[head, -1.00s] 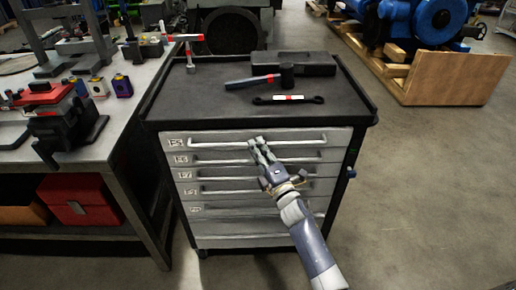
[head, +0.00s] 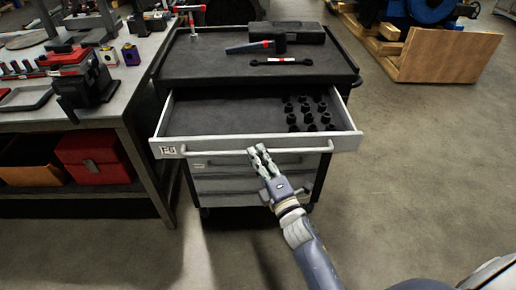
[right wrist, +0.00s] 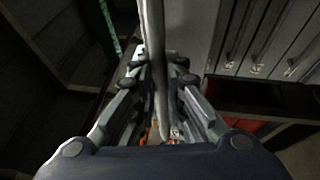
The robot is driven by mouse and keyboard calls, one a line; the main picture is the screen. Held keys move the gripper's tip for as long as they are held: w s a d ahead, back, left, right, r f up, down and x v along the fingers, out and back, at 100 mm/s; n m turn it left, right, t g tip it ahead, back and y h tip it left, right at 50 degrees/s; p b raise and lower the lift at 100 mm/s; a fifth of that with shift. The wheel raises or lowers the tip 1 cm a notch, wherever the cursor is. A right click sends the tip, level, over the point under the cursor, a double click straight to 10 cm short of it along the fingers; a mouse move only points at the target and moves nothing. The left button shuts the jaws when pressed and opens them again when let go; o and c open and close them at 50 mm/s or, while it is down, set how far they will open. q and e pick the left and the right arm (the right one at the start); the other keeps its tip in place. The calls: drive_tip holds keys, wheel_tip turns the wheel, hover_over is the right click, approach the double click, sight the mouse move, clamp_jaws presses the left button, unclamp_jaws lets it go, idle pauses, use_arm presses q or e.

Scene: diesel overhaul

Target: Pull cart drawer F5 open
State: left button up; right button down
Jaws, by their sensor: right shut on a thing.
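The cart drawer F5 (head: 172,151) is the top drawer of the tool cart and stands well out of it in the head view. Its label sits at the front's left end. Several black sockets (head: 310,112) stand in its right part; its left part is empty. My right gripper (head: 259,153) is shut on the drawer's long bar handle (head: 225,152), near its middle. In the right wrist view the handle (right wrist: 156,70) runs between the fingers of the gripper (right wrist: 160,85). My left gripper is not in view.
On the cart top (head: 200,65) lie a hammer (head: 262,46), a wrench (head: 280,62) and a black case (head: 268,32). A workbench (head: 125,100) with a vise and a red box (head: 95,158) below stands at left.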

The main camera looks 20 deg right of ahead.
drive_tip(key=shift+s+a, duration=0.2)
drive_tip(key=shift+s, duration=0.5)
drive_tip(key=c, duration=1.6)
unclamp_jaws()
drive_tip(key=shift+c, duration=0.2)
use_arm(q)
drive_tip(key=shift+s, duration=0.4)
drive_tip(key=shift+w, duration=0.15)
use_arm(e)
drive_tip(key=v, duration=1.2)
drive_tip(key=shift+f, duration=0.15)
